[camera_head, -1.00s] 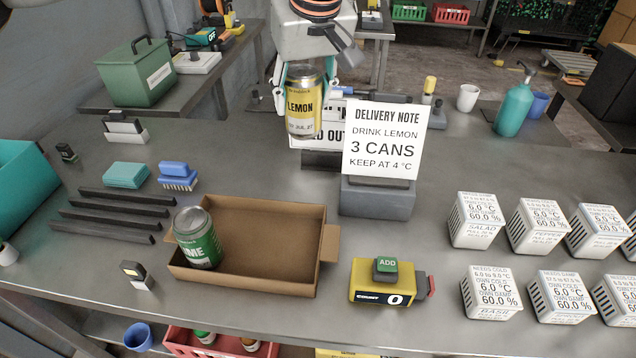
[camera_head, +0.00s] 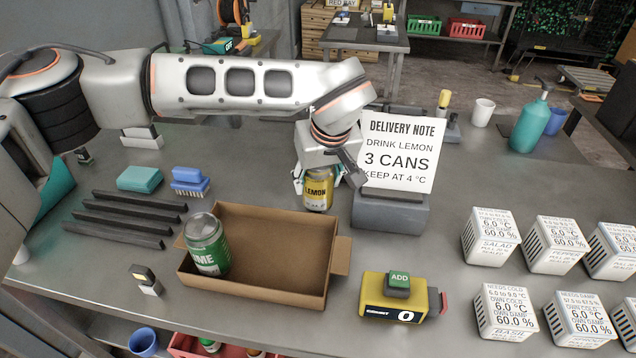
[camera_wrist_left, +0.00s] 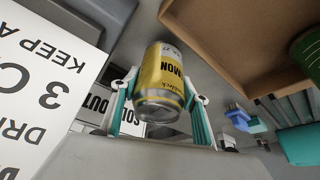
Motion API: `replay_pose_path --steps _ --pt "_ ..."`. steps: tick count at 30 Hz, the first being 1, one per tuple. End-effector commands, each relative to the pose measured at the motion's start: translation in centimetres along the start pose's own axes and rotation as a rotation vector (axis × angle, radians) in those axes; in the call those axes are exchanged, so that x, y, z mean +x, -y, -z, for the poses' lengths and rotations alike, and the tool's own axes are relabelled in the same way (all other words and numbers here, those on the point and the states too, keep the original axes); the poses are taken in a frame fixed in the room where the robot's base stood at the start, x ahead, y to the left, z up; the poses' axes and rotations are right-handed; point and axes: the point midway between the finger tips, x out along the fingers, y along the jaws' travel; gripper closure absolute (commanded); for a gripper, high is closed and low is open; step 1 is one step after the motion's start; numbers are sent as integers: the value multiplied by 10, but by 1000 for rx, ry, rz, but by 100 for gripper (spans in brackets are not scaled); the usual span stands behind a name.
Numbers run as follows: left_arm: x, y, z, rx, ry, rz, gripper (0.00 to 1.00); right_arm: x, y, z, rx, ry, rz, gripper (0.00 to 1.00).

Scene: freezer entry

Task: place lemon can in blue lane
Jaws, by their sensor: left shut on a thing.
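The yellow lemon can (camera_head: 319,190) is held upright by my left gripper (camera_head: 316,184), just behind the back right corner of the open cardboard box. In the left wrist view, the teal fingers of the gripper (camera_wrist_left: 160,108) are on both sides of the lemon can (camera_wrist_left: 160,78). Whether the can touches the table is unclear. I cannot make out a blue lane. My right gripper does not show.
A grey block (camera_head: 392,213) with the delivery note (camera_head: 400,152) stands close right of the held can. A yellow counter (camera_head: 392,300) reads 0. White vented cubes (camera_head: 488,237) fill the right. Dark bars (camera_head: 120,222), a blue brush (camera_head: 190,180) and a teal stack (camera_head: 140,178) lie left.

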Motion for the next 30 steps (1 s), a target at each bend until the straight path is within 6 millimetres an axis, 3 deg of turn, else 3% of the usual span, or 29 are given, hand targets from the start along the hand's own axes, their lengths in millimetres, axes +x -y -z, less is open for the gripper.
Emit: replay_pose_path --steps 3,13,14,15,16,26,30 --pt "10 0 -4 0 0 -2 92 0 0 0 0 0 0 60" --pt "12 0 -5 1 -2 -1 92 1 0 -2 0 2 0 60" --pt "13 0 -5 1 -1 0 53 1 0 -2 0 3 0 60" --pt "13 0 -5 1 -1 -1 42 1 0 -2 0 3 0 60" --pt "13 0 -5 1 -1 0 38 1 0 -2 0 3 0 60" --pt "12 0 -5 0 -1 -1 38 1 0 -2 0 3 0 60" --pt "2 -1 -3 1 -3 -2 38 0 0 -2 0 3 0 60"
